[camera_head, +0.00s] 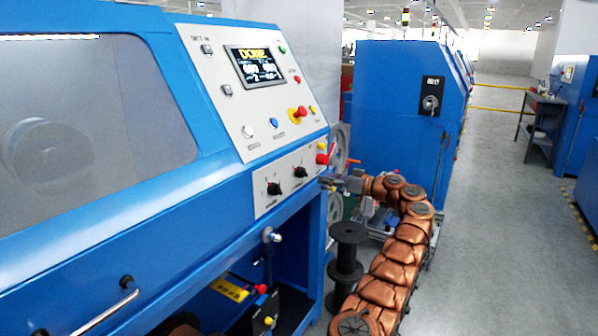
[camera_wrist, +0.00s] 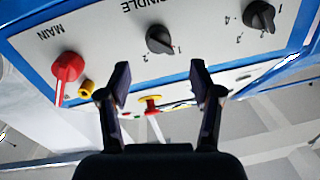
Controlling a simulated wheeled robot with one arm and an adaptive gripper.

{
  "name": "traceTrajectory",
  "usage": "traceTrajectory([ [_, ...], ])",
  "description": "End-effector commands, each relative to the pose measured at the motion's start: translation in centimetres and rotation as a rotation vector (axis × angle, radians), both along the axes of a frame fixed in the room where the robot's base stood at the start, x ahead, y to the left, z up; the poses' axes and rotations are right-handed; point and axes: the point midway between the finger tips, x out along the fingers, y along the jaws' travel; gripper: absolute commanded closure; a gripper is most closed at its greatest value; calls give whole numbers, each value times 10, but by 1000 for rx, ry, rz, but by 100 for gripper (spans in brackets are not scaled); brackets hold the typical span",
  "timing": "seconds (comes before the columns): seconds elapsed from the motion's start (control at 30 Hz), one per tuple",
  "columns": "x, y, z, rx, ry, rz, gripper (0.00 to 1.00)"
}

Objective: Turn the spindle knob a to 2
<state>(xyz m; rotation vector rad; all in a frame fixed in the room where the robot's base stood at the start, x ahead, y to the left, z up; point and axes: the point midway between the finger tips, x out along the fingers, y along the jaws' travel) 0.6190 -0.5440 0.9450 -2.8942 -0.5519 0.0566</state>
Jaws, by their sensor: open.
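In the wrist view the panel is upside down. A black knob (camera_wrist: 160,40) sits by a partly cut-off label ending in "NDLE", with small marks at its lower right. A second black knob (camera_wrist: 258,16) with several numbered marks is at the upper right. I cannot tell which is knob a, or the exact settings. In the head view two black knobs (camera_head: 273,188) and (camera_head: 300,172) are on the lower white panel. My gripper (camera_wrist: 160,80) is open and empty, with its fingers apart below the middle knob in the picture. In the head view my gripper (camera_head: 331,179) is by the panel's right end.
A red MAIN knob (camera_wrist: 67,70) and a yellow button (camera_wrist: 87,88) are left of the fingers in the wrist view. A display (camera_head: 257,67) and several buttons are on the upper panel. A black spool (camera_head: 347,250) stands near my arm. Open floor lies right.

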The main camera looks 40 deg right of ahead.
Motion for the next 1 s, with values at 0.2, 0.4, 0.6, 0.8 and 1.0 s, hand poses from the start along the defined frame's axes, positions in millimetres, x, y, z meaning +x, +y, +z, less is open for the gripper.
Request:
traceTrajectory([
  [0.2, 2, -3, 1, -2, -1, -11, 35],
  [0.4, 20, 2, 1, -2, -1, -15, 35],
  [0.6, 48, 12, 2, 0, -2, -16, 35],
  [0.8, 63, 19, 1, 0, -2, -14, 35],
  [1.0, 65, 20, 0, -1, -2, -14, 35],
])
